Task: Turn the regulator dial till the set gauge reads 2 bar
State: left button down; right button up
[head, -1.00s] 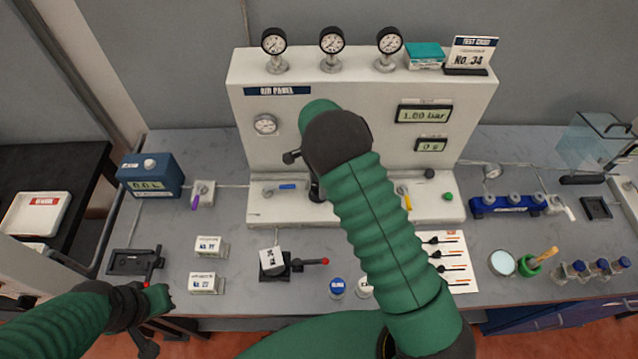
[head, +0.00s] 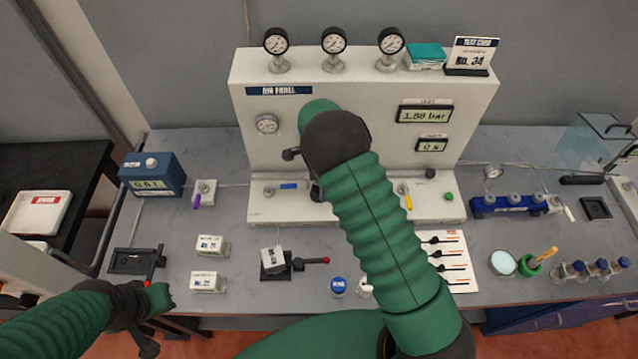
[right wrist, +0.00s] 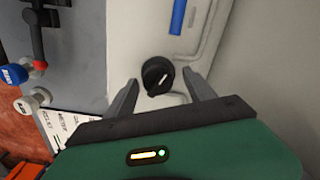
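In the right wrist view my right gripper (right wrist: 161,77) is open, with one finger on each side of the dial and a small gap at each. In the head view my right arm mostly covers the dial and the right gripper (head: 316,190). A small round gauge (head: 267,124) is on the panel face; its reading is too small to tell. The bar display (head: 424,114) looks like 1.88 bar, blurred.
A blue lever (head: 288,186) and a yellow-handled valve (head: 408,201) flank the dial on the ledge. Several black-rimmed gauges (head: 334,41) stand on top of the panel.

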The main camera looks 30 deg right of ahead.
notch_tip(320, 180, up, 17)
jog(key=b, duration=0.3)
jog(key=shift+f, duration=0.15)
jog(key=shift+f, duration=0.1)
jog(key=s+a+f+n+t+b, duration=0.1)
jog(key=s+a+f+n+b, duration=0.1)
jog(key=s+f+n, duration=0.3)
jog(key=s+a+f+n+t+b, duration=0.1)
jog(key=s+a+f+n, duration=0.3)
jog(key=s+n, duration=0.9)
notch_tip(320, 180, down, 2)
jog(key=shift+s+a+f+n+t+b, duration=0.25)
jog(key=shift+s+n+t+b, duration=0.05)
jog(key=shift+s+b, duration=0.65)
jog(key=shift+d, duration=0.1)
dwell(3.7)
